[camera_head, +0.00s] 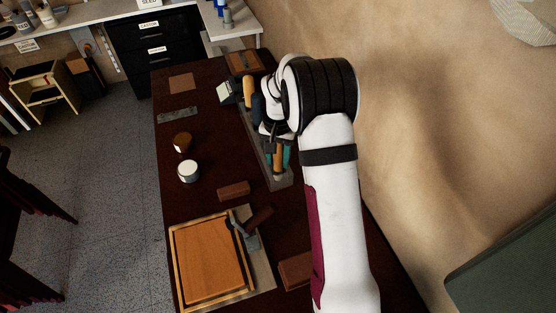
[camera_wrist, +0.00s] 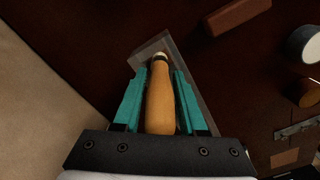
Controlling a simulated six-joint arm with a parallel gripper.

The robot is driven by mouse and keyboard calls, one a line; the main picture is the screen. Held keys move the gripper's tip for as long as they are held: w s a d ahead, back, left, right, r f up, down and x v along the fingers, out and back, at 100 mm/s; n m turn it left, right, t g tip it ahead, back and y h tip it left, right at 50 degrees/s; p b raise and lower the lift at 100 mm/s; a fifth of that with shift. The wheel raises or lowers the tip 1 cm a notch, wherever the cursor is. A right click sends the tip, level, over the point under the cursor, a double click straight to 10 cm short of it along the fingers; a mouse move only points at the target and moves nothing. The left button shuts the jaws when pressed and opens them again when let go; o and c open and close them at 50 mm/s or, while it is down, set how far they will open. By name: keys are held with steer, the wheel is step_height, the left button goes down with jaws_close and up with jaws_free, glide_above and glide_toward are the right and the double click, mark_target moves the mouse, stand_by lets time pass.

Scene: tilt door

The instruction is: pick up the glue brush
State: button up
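A brush-like tool with an orange wooden handle (camera_wrist: 160,105) and a narrow dark collar at its far end shows in the wrist view; I take it for the glue brush. Its handle also shows in the head view (camera_head: 278,157). It lies over a long grey tray (camera_head: 281,183), whose end also shows in the wrist view (camera_wrist: 192,47). My gripper (camera_wrist: 161,75) has its teal fingers on either side of the handle. Thin dark gaps seem to show between fingers and wood, so it looks open around the handle. The brush's working end is not clear.
Another wooden handle (camera_head: 248,91) stands farther up the tray. On the dark table (camera_head: 210,135) are a white-lidded jar (camera_head: 189,171), a brown jar (camera_head: 183,143), a reddish block (camera_head: 233,190) and a wooden panel (camera_head: 210,258) with a hammer-like tool (camera_head: 250,229). A wall is at right.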

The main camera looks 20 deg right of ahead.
jaws_close()
step_height(320, 180, up, 10)
stand_by(0.4)
stand_by(0.3)
